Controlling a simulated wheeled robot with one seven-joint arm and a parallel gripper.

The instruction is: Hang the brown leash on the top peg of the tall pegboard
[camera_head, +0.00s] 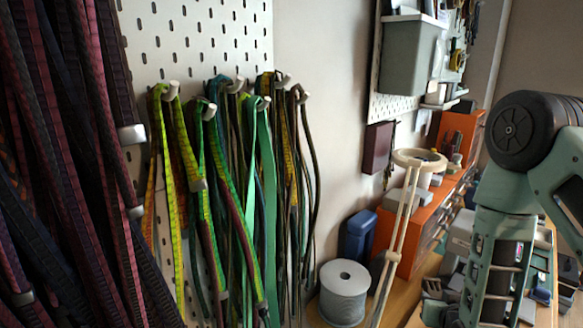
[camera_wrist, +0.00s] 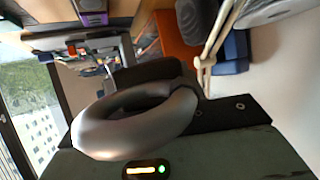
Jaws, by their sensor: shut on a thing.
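The perforated white pegboard (camera_head: 245,22) stands at the left in the head view and runs out past the top edge. Several pegs in its lower part carry yellow, green and dark hanging cords; I see no bare top peg. My gripper (camera_wrist: 165,85) shows in the wrist view as a dark jaw and a black bar above a green body. It is shut on a thick, smooth grey-brown loop (camera_wrist: 100,140), which seems to be the brown leash's. The rest of the leash is not visible. In the head view, my gripper cannot be made out.
Purple and blue cords (camera_head: 60,150) hang close at far left. A grey spool (camera_head: 344,293), a blue bin (camera_head: 357,235), a pale ring-topped stand (camera_head: 418,158) and orange drawers (camera_head: 405,250) crowd the bench. A smaller board holds a grey box (camera_head: 407,60).

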